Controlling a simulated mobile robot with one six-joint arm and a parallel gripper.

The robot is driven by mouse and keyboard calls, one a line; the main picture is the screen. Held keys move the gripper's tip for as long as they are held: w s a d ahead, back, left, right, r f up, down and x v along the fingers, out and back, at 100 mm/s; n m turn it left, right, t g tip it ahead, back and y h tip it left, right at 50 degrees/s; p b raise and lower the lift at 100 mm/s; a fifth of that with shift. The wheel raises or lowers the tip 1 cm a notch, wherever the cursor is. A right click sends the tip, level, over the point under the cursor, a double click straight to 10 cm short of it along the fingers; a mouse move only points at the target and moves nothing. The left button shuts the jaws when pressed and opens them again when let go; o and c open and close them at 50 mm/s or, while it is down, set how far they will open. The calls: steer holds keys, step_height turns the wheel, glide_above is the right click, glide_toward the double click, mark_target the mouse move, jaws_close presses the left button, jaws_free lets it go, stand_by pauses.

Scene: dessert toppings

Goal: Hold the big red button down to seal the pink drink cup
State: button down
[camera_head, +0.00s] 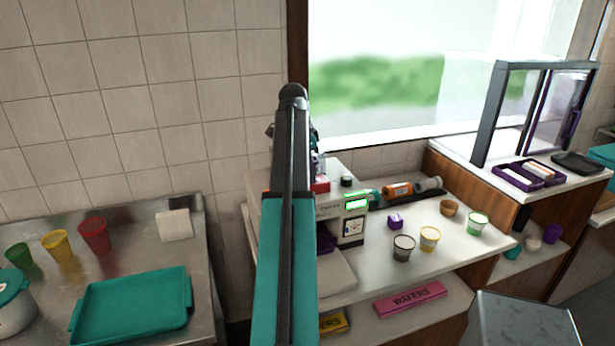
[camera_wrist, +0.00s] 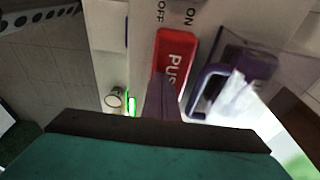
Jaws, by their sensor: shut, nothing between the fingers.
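The big red button (camera_wrist: 174,52), lettered "PUSH" in part, is on the pale top of the sealing machine (camera_head: 330,208). In the head view the red button (camera_head: 320,186) shows just right of my arm. My gripper (camera_wrist: 163,84) is shut and empty; its fingertips overlap the near end of the button in the wrist view. I cannot tell whether they touch it or press it down. In the head view my arm hides most of the gripper. The machine's small display is lit green. I do not make out the pink drink cup in either view.
ON and OFF marks sit beside the button, and a purple handle (camera_wrist: 208,88) stands close right of my fingers. A teal tray (camera_head: 130,310) lies at left.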

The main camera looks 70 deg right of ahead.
steer(key=shift+s+a+f, duration=0.15)
steer(key=shift+a+f, duration=0.1)
steer(key=shift+f, duration=0.15)
steer(key=shift+s+a+r+p, duration=0.8)
steer(key=shift+s+a+p, duration=0.2)
steer(key=shift+a, duration=0.1)
steer(key=shift+r, duration=0.1)
steer(key=s+d+p+v, duration=0.1)
steer(key=p+v, duration=0.4)
steer(key=v, duration=0.2)
steer(key=shift+s+a+r, duration=0.35)
steer(key=shift+r, duration=0.2)
stand_by(0.3)
steer(key=shift+w, duration=0.1)
stand_by(0.6)
